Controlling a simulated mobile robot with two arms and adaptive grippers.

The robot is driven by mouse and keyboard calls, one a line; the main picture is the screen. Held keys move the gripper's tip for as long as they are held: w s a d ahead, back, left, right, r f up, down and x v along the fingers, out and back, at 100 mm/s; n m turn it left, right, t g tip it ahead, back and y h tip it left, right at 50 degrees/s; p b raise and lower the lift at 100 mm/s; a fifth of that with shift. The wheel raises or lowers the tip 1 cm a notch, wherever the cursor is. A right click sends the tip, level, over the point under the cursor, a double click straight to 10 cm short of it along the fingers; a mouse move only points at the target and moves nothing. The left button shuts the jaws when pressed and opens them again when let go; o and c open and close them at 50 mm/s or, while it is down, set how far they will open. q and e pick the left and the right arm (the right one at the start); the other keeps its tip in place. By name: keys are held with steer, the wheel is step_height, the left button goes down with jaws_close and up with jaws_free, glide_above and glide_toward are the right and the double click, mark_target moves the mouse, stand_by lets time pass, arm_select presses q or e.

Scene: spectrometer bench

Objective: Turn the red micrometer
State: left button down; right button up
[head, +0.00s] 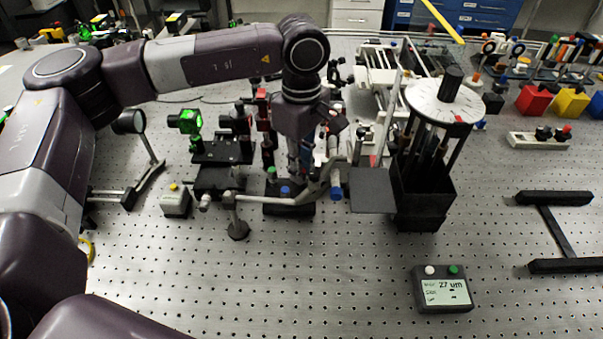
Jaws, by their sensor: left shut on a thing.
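My left gripper (304,168) reaches down from above over a dark stage (290,208) in the middle of the bench. Its jaws are shut on a small part there, apparently the red micrometer, which the fingers and wrist hide. A green knob (271,172) and a blue knob (285,191) show on the stage just left of and in front of the fingers. A readout box (443,288) at the front right shows a number that looks like 27 um. My right gripper is not in view.
A dark cylindrical fixture with a white dial (443,104) stands close on the right, with a grey plate (372,190) beside it. A metal rod arm (275,201) crosses in front of the stage. Green-lit optics (187,121) stand left. The front of the bench is mostly clear.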

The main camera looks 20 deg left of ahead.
arm_select(q)
steer(key=shift+m+b, duration=0.4)
steer(key=shift+m, duration=0.2)
steer(key=shift+r, duration=0.1)
steer(key=c, duration=1.9)
jaws_free()
step_height(320, 180, up, 12)
